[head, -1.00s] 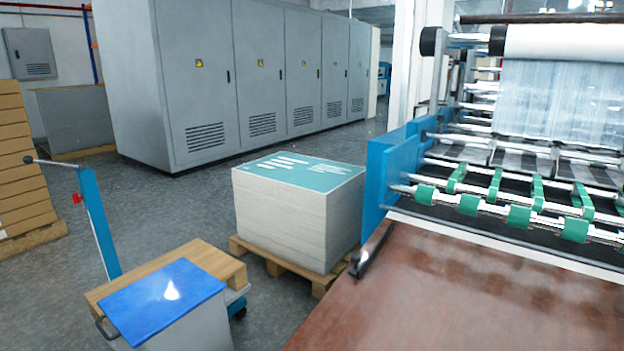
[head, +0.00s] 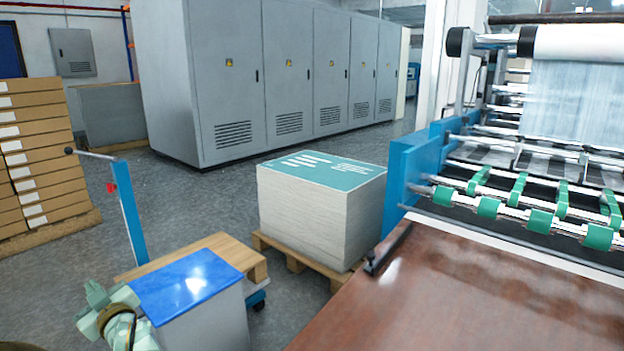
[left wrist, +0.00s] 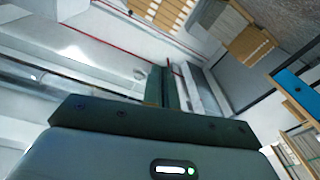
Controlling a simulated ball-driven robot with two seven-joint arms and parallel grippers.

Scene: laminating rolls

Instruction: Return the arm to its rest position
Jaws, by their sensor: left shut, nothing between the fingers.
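My left gripper (head: 98,302) is pale green and shows at the bottom left of the head view. It is in front of the cart with the blue top and to its left. Its dark fingers (left wrist: 165,86) are together in the left wrist view, shut with nothing between them. My right gripper is not in view.
A stack of printed sheets (head: 320,220) sits on a wooden pallet (head: 278,252). The laminating machine (head: 410,178) and brown table (head: 450,300) are at right. Boxes (head: 45,160) are stacked at left.

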